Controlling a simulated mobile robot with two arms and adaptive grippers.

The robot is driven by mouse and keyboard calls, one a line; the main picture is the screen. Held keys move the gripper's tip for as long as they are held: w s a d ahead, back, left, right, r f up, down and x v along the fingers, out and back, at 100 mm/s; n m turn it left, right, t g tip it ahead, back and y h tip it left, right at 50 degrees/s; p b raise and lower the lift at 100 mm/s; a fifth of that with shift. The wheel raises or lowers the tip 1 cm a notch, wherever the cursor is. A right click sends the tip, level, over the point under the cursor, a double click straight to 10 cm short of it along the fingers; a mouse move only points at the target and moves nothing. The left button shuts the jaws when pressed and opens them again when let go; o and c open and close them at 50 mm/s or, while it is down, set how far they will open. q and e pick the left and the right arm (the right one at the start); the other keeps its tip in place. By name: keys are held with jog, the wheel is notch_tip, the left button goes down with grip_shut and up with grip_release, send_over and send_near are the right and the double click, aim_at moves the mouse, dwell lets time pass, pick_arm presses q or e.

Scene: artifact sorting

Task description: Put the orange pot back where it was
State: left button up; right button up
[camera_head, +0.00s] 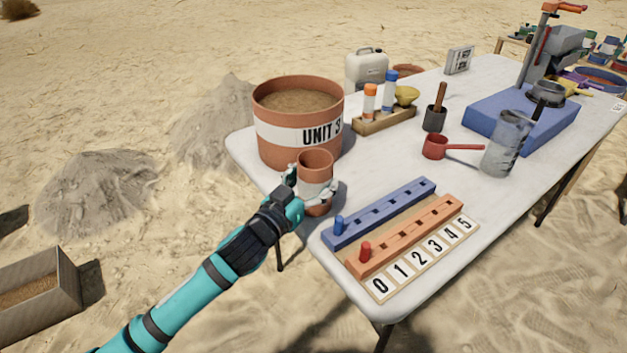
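The small orange pot (315,165) is upright at the near left edge of the white table, just in front of the big "UNIT 3" bucket. My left gripper (312,190) comes in from the lower left and has its fingers around the pot's middle, shut on it. The fingers hide part of the pot's side. I cannot tell whether the pot's base touches the table (425,290). My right gripper is not in view.
The terracotta bucket (278,138) full of sand stands close behind the pot. A blue peg rail (385,212), an orange peg rail (410,236) and a number strip (428,258) lie to its right. A red scoop (436,147) and grey jug (505,145) stand farther right.

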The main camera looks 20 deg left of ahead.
pick_arm(q)
jog(key=shift+f, duration=0.1)
jog(key=o, duration=1.8)
jog(key=shift+c, duration=0.2)
